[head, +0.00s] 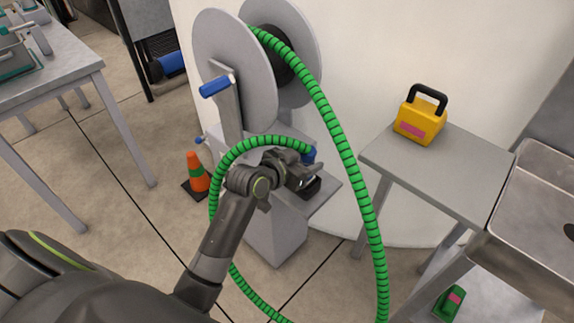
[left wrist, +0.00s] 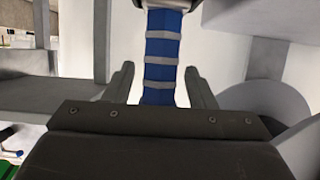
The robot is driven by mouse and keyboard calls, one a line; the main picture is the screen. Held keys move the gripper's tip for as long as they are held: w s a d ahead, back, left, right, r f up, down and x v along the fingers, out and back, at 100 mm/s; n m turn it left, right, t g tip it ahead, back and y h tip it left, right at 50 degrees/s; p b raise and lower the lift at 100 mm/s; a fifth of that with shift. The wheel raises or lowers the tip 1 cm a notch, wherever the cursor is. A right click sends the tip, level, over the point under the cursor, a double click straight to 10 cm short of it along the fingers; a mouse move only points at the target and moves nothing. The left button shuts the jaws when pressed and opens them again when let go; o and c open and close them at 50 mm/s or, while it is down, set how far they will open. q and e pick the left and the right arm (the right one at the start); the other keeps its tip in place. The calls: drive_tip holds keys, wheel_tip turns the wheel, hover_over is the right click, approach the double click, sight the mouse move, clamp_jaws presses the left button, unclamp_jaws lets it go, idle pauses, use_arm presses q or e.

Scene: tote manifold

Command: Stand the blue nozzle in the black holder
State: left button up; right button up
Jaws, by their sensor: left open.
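The blue nozzle (head: 310,155) is on the end of the green hose (head: 262,142), just above the black holder (head: 313,189) on the reel stand's shelf. In the left wrist view the nozzle (left wrist: 162,58) is blue with grey bands and runs between my left fingers. Its far end reaches a dark piece at the top edge, perhaps the holder. I cannot tell whether it sits inside. My left gripper (head: 302,172) is open around the nozzle. It partly hides the nozzle and holder in the head view. My right gripper is not in view.
The hose reel (head: 235,75) stands behind, with a hose loop hanging in front, right of my left gripper. An orange cone (head: 196,173) is at left. A grey side table (head: 455,165) with a yellow box (head: 420,118) and a metal sink (head: 530,220) are at right.

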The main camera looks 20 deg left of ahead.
use_arm(q)
drive_tip(key=p+v, duration=0.1)
drive_tip(key=v, duration=0.8)
drive_tip(key=shift+s, duration=0.15)
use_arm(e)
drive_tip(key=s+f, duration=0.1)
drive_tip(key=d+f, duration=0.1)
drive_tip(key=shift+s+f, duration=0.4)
use_arm(q)
drive_tip(key=shift+r, duration=0.1)
drive_tip(key=s+a+f+n+g+y, duration=0.15)
drive_tip(key=s+f, duration=0.25)
drive_tip(key=f, duration=0.6)
drive_tip(key=s+a+f+n+g+y, duration=0.1)
drive_tip(key=s+a+f+g, duration=0.25)
drive_tip(key=f, duration=0.55)
drive_tip(key=s+a+f+n+g+y, duration=0.15)
drive_tip(key=s+f, duration=0.25)
drive_tip(key=f, duration=0.6)
drive_tip(key=s+a+f+g, duration=0.1)
drive_tip(key=s+f+g, duration=0.1)
drive_tip(key=s+f, duration=0.5)
drive_tip(key=s+a+f+n+g+y, duration=0.1)
drive_tip(key=s+f+g, duration=0.2)
drive_tip(key=s+f, duration=0.5)
drive_tip(key=s, duration=0.7)
drive_tip(key=shift+s+f, duration=0.15)
drive_tip(key=shift+s, duration=0.05)
